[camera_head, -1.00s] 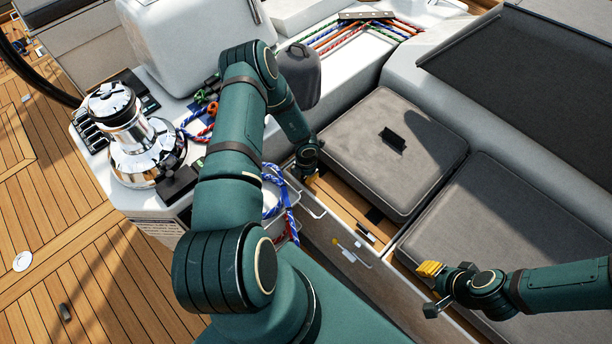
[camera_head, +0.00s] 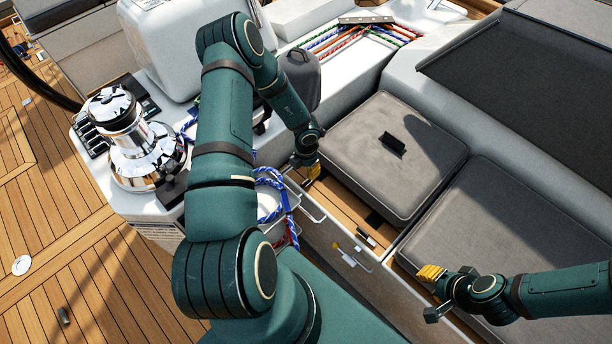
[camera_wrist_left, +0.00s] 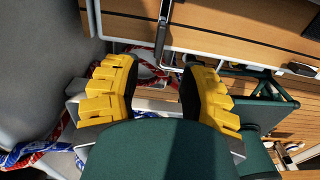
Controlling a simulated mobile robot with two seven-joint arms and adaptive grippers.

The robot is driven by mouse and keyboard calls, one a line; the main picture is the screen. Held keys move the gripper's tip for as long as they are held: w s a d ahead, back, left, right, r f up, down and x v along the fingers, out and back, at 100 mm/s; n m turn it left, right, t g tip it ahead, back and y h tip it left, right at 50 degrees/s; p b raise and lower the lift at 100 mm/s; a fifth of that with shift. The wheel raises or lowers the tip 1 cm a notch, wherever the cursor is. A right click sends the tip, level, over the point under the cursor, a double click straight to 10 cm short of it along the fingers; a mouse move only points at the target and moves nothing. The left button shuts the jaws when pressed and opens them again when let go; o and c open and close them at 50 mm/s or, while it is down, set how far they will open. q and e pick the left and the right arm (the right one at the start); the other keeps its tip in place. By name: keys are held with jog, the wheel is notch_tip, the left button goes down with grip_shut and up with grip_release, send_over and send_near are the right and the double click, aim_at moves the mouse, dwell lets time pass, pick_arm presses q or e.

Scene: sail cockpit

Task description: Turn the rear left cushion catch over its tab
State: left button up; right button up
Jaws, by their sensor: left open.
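My left gripper (camera_head: 312,172) is at the cushion's left edge, above the wooden strip. In the left wrist view its yellow fingers (camera_wrist_left: 158,90) are apart with nothing between them. A slim dark lever-like piece (camera_wrist_left: 163,25), possibly the catch, lies on the wooden edge ahead of the fingers. In the head view the arm and gripper hide that spot. My right gripper (camera_head: 432,288) is over the front cushion's near corner; its finger opening is unclear.
A second grey cushion (camera_head: 525,240) lies to the right. Blue and red ropes (camera_head: 272,195) hang beside my left arm. A chrome winch (camera_head: 130,140) stands left.

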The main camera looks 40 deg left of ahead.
aim_at(306, 181)
pick_arm(q)
notch_tip(306, 181, up, 4)
dwell(0.7)
